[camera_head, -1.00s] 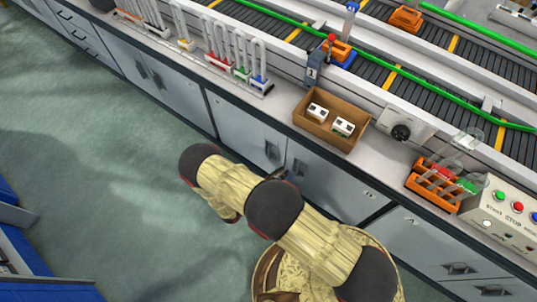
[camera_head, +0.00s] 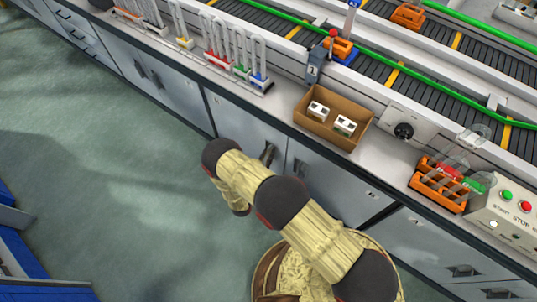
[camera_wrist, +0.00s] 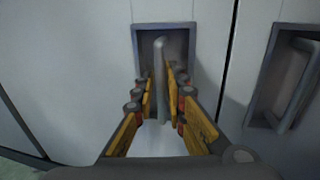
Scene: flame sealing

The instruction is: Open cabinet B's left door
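The grey left door (camera_head: 242,130) of the double cabinet below the worktop is closed, flush with the right door (camera_head: 335,185). In the wrist view, the left door (camera_wrist: 80,60) has a vertical bar handle (camera_wrist: 159,60) in a dark-framed recess. My gripper (camera_wrist: 160,82) is open, its yellow-padded fingers on either side of this bar. I cannot tell whether either finger touches it. The right door's handle (camera_wrist: 300,80) shows across the seam. In the head view, the left handle (camera_head: 268,154) shows beyond my arm, which hides my gripper. The cabinet letter is not readable.
The worktop above holds a cardboard box (camera_head: 297,111) with white parts, an orange rack (camera_head: 427,200) of tubes and a button panel (camera_head: 490,217). A conveyor runs behind. The green floor (camera_head: 110,190) left of my arm is clear.

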